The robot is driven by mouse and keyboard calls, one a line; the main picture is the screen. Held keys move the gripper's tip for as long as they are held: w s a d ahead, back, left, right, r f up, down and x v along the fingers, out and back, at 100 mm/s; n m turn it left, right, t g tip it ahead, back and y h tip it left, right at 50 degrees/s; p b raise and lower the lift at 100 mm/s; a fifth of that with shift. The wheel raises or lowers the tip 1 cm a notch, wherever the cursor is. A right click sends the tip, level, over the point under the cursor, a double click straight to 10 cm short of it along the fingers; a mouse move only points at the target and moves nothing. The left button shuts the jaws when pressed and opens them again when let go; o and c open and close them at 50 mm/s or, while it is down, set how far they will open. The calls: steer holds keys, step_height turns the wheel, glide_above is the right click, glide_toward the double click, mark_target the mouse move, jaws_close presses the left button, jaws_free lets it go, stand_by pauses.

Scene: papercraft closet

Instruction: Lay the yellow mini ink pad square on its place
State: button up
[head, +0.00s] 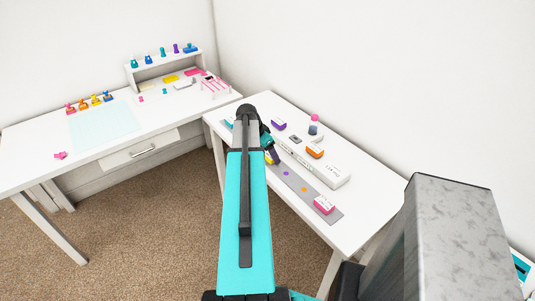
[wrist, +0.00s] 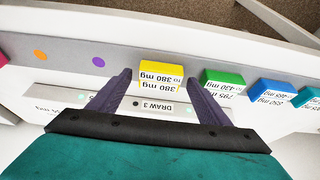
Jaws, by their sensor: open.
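The yellow mini ink pad (wrist: 161,70) lies on the grey strip, with a white printed label on its near side. In the head view only a sliver of it (head: 268,157) shows beside my arm. My gripper (wrist: 159,77) is open, with one finger on each side of the yellow pad. I cannot tell whether either finger touches it. The pad looks roughly square to the strip. The grey strip (wrist: 70,53) has bare purple (wrist: 99,62) and orange (wrist: 40,55) dots to the left of the pad.
Green (wrist: 222,77) and blue (wrist: 272,89) pads stand to the right in the wrist view. A pink pad (head: 323,205) sits at the strip's near end. Purple (head: 278,124) and orange (head: 315,151) blocks stand behind a white bar (head: 328,172).

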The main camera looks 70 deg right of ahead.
steer(key=shift+r, duration=0.25)
steer(key=b+v, duration=0.2)
steer(key=v, duration=0.9)
steer(key=shift+a+r, duration=0.15)
steer(key=shift+r, duration=0.2)
stand_by(0.5)
steer(key=w+a+f+n+y, duration=0.1)
steer(key=w+a+f+n, duration=0.5)
steer(key=w+a+f, duration=0.7)
steer(key=w+a+f+n+y, duration=0.1)
steer(key=w+a+f+n, duration=0.15)
steer(key=a+f, duration=0.55)
steer(key=w+a+f+n+y, duration=0.15)
steer(key=a+f+n, duration=0.25)
steer(key=a+f, duration=0.5)
steer(key=s+a+f+n+g, duration=0.1)
steer(key=s+a+f+n, duration=0.2)
steer(key=a, duration=0.7)
steer(key=a+f+n, duration=0.3)
steer(key=a+f, duration=0.2)
steer(key=a, duration=0.5)
steer(key=s+a+f+n+g, duration=0.2)
steer(key=s+a+f+n, duration=0.4)
steer(key=s+a, duration=0.7)
steer(key=shift+a+f, duration=0.4)
steer(key=shift+f, duration=0.2)
